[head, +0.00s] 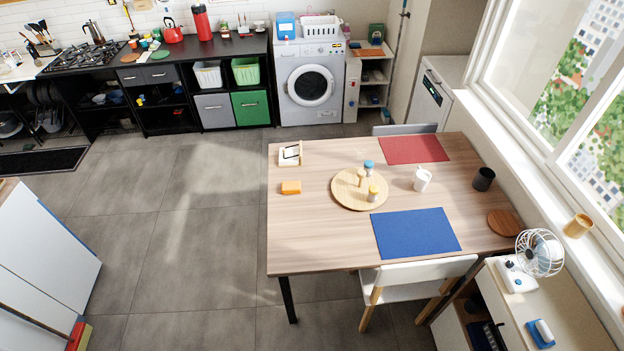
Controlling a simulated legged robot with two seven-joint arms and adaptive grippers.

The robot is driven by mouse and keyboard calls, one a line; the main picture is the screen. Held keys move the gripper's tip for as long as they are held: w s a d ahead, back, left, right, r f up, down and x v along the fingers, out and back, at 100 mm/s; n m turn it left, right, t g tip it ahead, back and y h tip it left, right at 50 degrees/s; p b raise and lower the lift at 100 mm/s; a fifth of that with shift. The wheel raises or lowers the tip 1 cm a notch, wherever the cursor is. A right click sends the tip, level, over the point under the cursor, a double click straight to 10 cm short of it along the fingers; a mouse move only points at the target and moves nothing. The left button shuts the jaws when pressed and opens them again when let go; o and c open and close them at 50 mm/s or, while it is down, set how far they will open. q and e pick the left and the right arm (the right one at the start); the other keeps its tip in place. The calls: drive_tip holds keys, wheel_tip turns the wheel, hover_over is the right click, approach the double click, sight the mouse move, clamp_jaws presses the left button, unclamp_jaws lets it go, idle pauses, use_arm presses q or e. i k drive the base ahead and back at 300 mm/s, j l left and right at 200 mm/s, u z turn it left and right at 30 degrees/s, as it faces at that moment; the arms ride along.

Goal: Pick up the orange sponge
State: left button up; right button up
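The orange sponge (291,187) lies on the wooden table (320,235), near its left edge. It sits just in front of a small white and wooden holder and to the left of the round wooden board. Nothing covers it. Neither of my grippers shows in the head view.
On the table are the holder (290,153), a round board (344,199) with several shakers, a white mug (422,179), a dark cup (483,179), and red (414,149) and blue (416,233) mats. A white chair (418,276) stands at the front. The floor (190,230) left of the table is clear.

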sight(287, 186)
drive_tip(key=i+j+z, duration=0.5)
drive_tip(key=j+z, duration=0.25)
drive_tip(key=i+j+z, duration=0.15)
drive_tip(key=j+z, duration=0.2)
drive_tip(key=i+j+z, duration=0.1)
drive_tip(key=j+z, duration=0.3)
drive_tip(key=j, duration=0.15)
drive_tip(key=j+z, duration=0.35)
drive_tip(key=j, duration=0.15)
drive_tip(key=j+z, duration=0.4)
drive_tip(key=j, duration=0.15)
